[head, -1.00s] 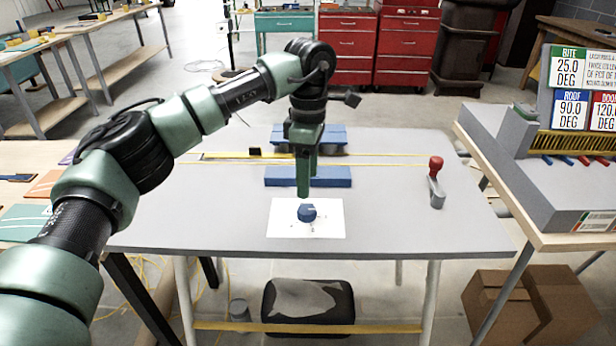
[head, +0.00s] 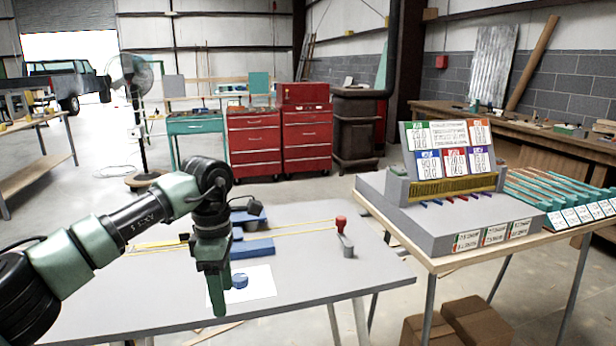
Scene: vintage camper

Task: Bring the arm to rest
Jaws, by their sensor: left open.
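My left arm comes in from the left in the head view, bent at the elbow and wrist. Its gripper (head: 217,300) points down over the front left part of the grey table (head: 330,270). It is seen nearly edge-on, open, with nothing visible in it. A small blue round piece (head: 240,281) sits on a white sheet (head: 261,284) just right of the gripper, apart from it in the picture. The gripper covers the sheet's left part. My right gripper is not in view.
Blue blocks (head: 252,249) lie behind the sheet, partly hidden by my wrist. A red-knobbed lever (head: 342,230) stands at the table's right. A grey console with signs (head: 447,150) stands on the bench to the right. The table's front right is clear.

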